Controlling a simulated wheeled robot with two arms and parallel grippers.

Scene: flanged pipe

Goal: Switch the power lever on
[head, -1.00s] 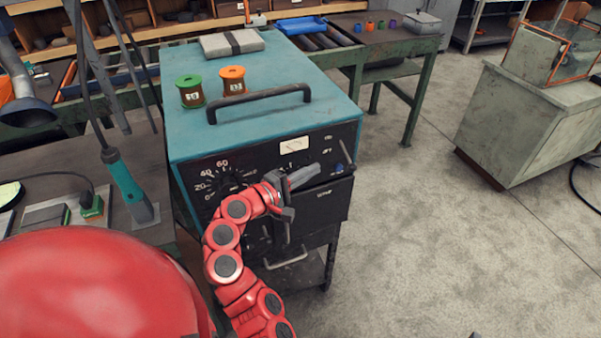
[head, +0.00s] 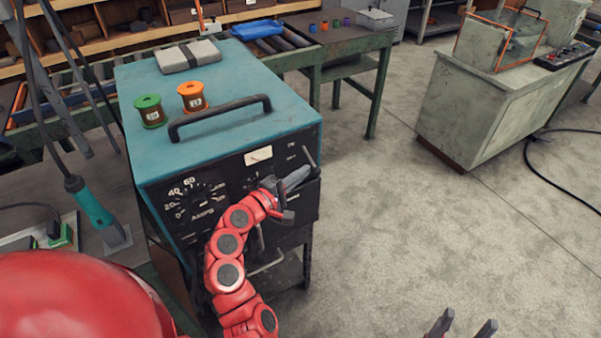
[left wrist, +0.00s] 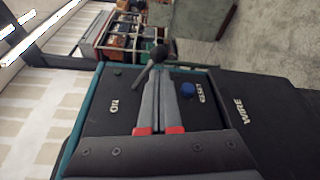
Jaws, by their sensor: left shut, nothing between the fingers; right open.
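The power lever (head: 311,158) is a thin dark lever at the right of the black front panel of a teal machine (head: 222,93). In the left wrist view the lever (left wrist: 150,66) shows a round black knob and leans at a slant beyond the fingertips. My right gripper (head: 465,326) is open, low in the head view.
A blue knob (left wrist: 188,89) sits right of the fingers. Green (head: 149,110) and orange (head: 192,97) spools and a black handle (head: 222,117) are on the machine top. A green bench (head: 345,50) stands behind. Floor (head: 400,220) to the right is clear.

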